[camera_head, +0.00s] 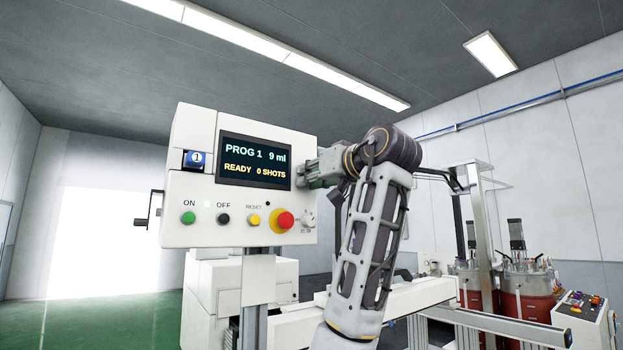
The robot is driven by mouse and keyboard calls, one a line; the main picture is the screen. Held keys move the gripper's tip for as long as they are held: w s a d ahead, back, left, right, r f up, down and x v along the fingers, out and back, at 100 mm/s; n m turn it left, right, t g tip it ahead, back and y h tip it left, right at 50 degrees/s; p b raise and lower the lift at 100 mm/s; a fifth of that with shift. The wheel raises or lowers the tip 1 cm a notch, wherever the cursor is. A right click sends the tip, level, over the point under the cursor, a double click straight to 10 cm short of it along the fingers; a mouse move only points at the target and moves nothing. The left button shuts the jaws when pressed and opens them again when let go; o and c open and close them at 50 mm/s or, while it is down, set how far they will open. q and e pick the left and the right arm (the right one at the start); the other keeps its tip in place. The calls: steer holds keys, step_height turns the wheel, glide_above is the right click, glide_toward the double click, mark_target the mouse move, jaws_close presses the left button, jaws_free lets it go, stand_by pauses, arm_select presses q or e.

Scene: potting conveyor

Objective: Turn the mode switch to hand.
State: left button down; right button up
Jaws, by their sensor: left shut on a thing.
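The white control box (190,150) stands in the middle of the camera_head view. Its dark display (254,161) reads PROG 1, 9 ml, READY, 0 SHOTS. My left gripper (306,175) is at the right edge of the box, beside the display, and is shut on what seems to be the mode switch. The fingers and wrist hide that switch, so its setting cannot be read. A small grey dial (308,219) with markings too small to read is below the gripper, clear of the fingers. My right gripper is not in view.
The box front carries a green ON button (188,218), a black OFF button (223,219), a yellow RESET button (254,220) and a red stop button (284,220). A crank handle (148,222) sticks out left. Tanks (522,285) stand at the right.

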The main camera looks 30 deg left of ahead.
arm_select(q)
steer(key=shift+f+n, duration=0.1)
steer(key=shift+n, duration=0.4)
steer(key=c, duration=1.2)
jaws_free()
steer(key=shift+c, duration=0.2)
steer(key=shift+d, duration=0.15)
steer(key=v, duration=1.2)
